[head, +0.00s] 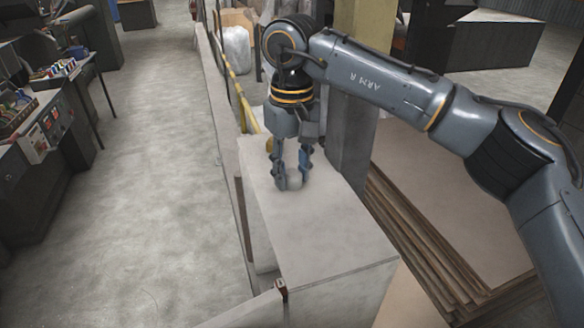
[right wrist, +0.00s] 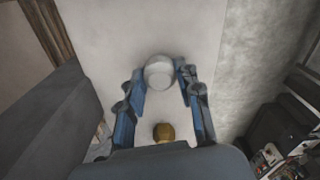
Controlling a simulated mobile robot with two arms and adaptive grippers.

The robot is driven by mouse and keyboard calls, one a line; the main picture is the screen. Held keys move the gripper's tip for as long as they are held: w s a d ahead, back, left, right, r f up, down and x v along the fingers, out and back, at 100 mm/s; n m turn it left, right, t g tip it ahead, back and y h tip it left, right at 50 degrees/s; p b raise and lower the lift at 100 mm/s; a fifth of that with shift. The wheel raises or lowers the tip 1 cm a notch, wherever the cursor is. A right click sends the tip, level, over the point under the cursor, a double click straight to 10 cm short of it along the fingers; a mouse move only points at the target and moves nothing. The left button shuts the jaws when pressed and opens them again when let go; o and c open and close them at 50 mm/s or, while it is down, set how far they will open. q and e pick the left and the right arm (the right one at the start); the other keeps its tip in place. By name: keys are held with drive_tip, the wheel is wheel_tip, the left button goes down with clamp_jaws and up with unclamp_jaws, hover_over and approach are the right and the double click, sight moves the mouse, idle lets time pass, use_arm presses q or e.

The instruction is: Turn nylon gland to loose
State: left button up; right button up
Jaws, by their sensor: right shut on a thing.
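The nylon gland (head: 295,182) is a pale grey-white round piece on the top of a light grey box-like block (head: 330,235). In the right wrist view the gland (right wrist: 159,73) shows as a round disc between the fingertips. My right gripper (head: 291,184) points straight down, with its blue-sided fingers on both sides of the gland, shut on it. The fingers hide part of the gland in the head view. My left gripper is in neither view.
A brass-coloured round piece (right wrist: 163,132) stands on the same top near the gland. A grey post (head: 352,140) rises beside the block, and stacked brown sheets (head: 440,225) lie to the right. The floor to the left is clear up to a cluttered workbench (head: 45,125).

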sight(292, 172)
drive_tip(key=shift+r, duration=0.1)
idle(0.3)
drive_tip(key=o, duration=1.1)
drive_tip(key=shift+o, duration=0.2)
wheel_tip(292, 172, up, 12)
